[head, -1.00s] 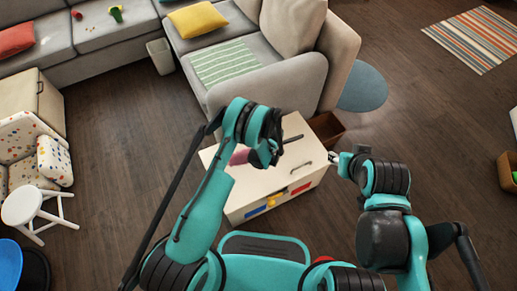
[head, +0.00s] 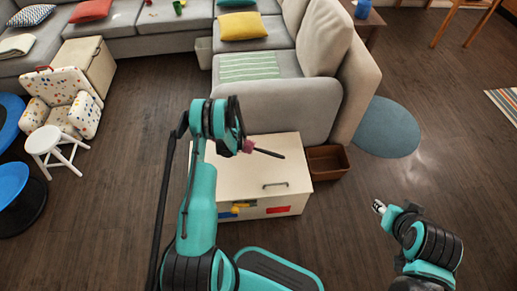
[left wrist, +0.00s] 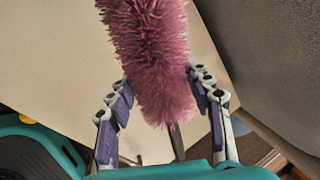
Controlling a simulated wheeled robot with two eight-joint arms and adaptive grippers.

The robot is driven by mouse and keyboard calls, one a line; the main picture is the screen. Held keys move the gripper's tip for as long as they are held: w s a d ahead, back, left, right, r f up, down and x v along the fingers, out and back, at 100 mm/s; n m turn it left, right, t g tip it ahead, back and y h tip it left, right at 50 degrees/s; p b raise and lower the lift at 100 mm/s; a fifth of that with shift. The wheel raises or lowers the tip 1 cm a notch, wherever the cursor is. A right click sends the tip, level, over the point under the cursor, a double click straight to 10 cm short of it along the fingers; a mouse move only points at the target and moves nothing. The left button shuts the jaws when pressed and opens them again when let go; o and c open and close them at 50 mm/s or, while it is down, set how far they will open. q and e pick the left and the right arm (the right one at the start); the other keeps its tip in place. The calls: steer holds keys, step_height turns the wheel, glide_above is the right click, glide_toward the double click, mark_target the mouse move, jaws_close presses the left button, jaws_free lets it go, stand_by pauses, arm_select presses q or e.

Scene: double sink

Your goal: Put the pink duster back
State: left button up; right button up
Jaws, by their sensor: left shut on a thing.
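The pink duster (head: 248,146) is in my left gripper (head: 240,143), above the white chest in the head view. Its dark handle (head: 269,154) points right. In the left wrist view its fluffy pink head (left wrist: 150,50) fills the upper middle, between the two fingers of my left gripper (left wrist: 160,105). Its thin handle (left wrist: 176,140) runs toward the bottom; the exact place of the hold is partly hidden. My right gripper (head: 379,207) is over the floor at the right, apart from the duster. Its fingers are too small to read.
The white chest (head: 262,169) with coloured blocks on its front stands ahead, beside the grey sofa (head: 270,98). An open brown box (head: 328,163) is at its right. A round blue rug (head: 386,128) lies further right. A white stool (head: 44,141) stands left. The floor at right is clear.

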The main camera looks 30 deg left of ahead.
arm_select(q)
steer(key=shift+a+f, duration=0.1)
steer(key=shift+f, duration=0.05)
steer(key=shift+f+b, duration=1.15)
steer(key=shift+f, duration=2.05)
steer(key=o, duration=1.3)
steer(key=shift+c, duration=0.2)
steer(key=shift+s, duration=0.1)
steer(key=shift+r, duration=0.1)
steer(key=v, duration=1.1)
steer(key=shift+r, duration=0.35)
steer(key=shift+s, duration=0.1)
